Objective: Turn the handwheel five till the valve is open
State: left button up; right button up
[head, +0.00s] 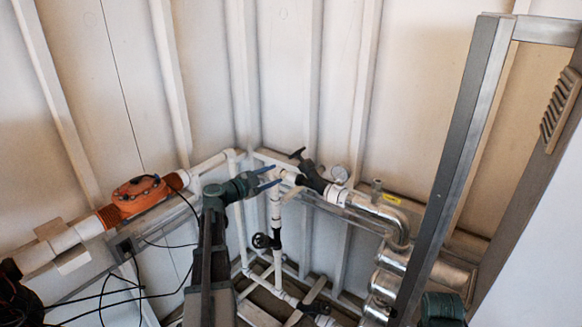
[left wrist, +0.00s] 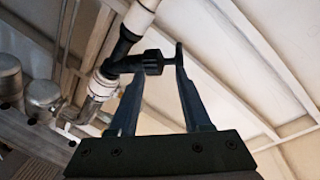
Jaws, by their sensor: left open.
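A black valve (head: 312,177) with a small black handle (head: 297,153) sits in the white pipe run near the corner. My left gripper (head: 279,176) is open just left of this valve, its blue fingers pointing toward it. In the left wrist view, a black valve body (left wrist: 146,62) and a thin handwheel seen edge-on (left wrist: 179,56) appear near the tips of my open left gripper (left wrist: 158,72). I cannot tell whether the fingers touch the wheel. Another black handwheel (head: 262,240) is lower, on a vertical pipe. No number is readable on either. My right gripper is out of view.
An orange fitting (head: 140,195) is on the pipe at left, with loose black cables (head: 120,290) below. A grey metal frame (head: 455,170) rises at right.

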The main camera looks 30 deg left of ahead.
aim_at(291, 157)
pick_arm(q)
jog(key=shift+m+t+y, duration=0.4)
jog(key=shift+t+y, duration=0.1)
jog(key=shift+t, duration=0.2)
jog(key=w, duration=0.8)
jog(key=w+r, duration=0.1)
jog(key=w, duration=0.3)
jog(key=shift+w+a, duration=0.1)
jog(key=shift+w, duration=0.1)
grip_shut()
